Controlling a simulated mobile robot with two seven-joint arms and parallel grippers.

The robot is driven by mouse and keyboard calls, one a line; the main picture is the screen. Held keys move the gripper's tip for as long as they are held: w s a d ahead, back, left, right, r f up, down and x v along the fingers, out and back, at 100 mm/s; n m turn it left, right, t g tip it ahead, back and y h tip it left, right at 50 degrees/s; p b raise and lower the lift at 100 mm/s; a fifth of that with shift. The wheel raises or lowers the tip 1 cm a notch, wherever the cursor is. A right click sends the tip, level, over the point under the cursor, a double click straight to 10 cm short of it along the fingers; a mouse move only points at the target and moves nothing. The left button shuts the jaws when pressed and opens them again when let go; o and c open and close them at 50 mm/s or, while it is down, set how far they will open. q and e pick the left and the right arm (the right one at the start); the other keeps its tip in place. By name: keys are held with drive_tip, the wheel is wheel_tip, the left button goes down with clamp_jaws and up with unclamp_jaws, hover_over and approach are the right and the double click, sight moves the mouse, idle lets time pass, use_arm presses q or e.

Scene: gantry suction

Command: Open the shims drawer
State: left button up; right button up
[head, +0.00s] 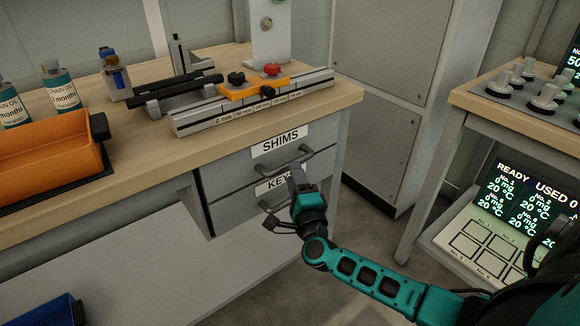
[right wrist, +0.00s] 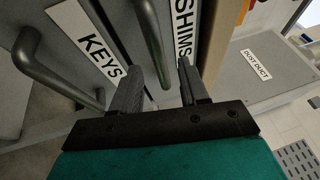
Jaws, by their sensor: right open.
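The shims drawer (head: 232,168) is the upper grey drawer under the workbench, with a white SHIMS label (head: 280,140) and a bar handle (head: 318,152). It looks shut. My right gripper (head: 297,172) is at the drawer fronts, open. In the right wrist view, its fingertips (right wrist: 160,70) stand on either side of the shims handle (right wrist: 151,32), and I see no clear contact. The SHIMS label (right wrist: 184,30) is partly hidden behind a finger. My left gripper is not in view.
The keys drawer (head: 232,209) lies just below, and its handle (right wrist: 45,70) sticks out close to my right gripper. The bench top (head: 135,135) holds a measuring rail (head: 205,122) and an orange bin (head: 50,150). A second bench (head: 480,105) stands at the right.

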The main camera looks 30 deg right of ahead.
drive_tip(key=x, duration=0.5)
drive_tip(key=shift+b, duration=0.35)
drive_tip(key=shift+s, duration=0.1)
clamp_jaws()
